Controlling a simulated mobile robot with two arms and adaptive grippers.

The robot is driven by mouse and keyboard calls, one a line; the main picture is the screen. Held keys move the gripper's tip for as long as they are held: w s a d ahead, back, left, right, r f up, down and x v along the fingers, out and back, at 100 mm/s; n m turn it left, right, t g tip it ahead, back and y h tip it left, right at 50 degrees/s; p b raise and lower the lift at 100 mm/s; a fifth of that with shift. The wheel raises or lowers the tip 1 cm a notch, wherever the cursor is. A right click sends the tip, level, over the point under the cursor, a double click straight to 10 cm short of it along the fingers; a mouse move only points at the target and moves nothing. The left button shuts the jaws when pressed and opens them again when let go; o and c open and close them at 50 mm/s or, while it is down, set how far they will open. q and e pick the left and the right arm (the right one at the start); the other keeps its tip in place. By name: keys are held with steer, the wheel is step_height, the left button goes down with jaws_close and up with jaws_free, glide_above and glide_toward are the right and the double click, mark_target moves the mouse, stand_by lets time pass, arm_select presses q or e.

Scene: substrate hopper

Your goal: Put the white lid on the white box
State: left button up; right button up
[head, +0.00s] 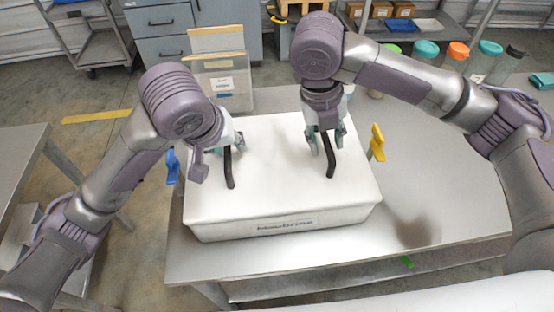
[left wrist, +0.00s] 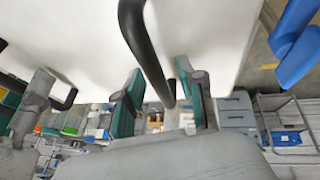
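The white box (head: 290,231) stands on the metal table with a label on its front. The white lid (head: 280,165) lies over the top of the box and looks level; I cannot tell whether any gap is left at its rim. It carries two black handles. My left gripper (head: 229,143) is at the left handle (head: 229,168); in the left wrist view its fingers (left wrist: 160,100) stand apart on either side of that handle. My right gripper (head: 327,140) is at the right handle (head: 330,160), its fingers apart on either side of it.
A blue clamp (head: 173,166) and a yellow clamp (head: 377,142) stand at the box's left and right sides. A clear container (head: 222,82) is behind the box. Jars with coloured caps (head: 458,52) line the table's back right. The table (head: 450,205) is bare at right.

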steer(key=shift+r, duration=0.2)
arm_select(q)
steer(key=v, duration=1.2)
arm_select(e)
step_height(320, 180, up, 11)
steer(key=a, duration=0.2)
steer(key=shift+a+r, duration=0.15)
steer(key=shift+r, duration=0.05)
arm_select(q)
steer(key=shift+a, duration=0.1)
steer(key=shift+f, duration=0.1)
arm_select(e)
steer(key=shift+s+f, duration=0.1)
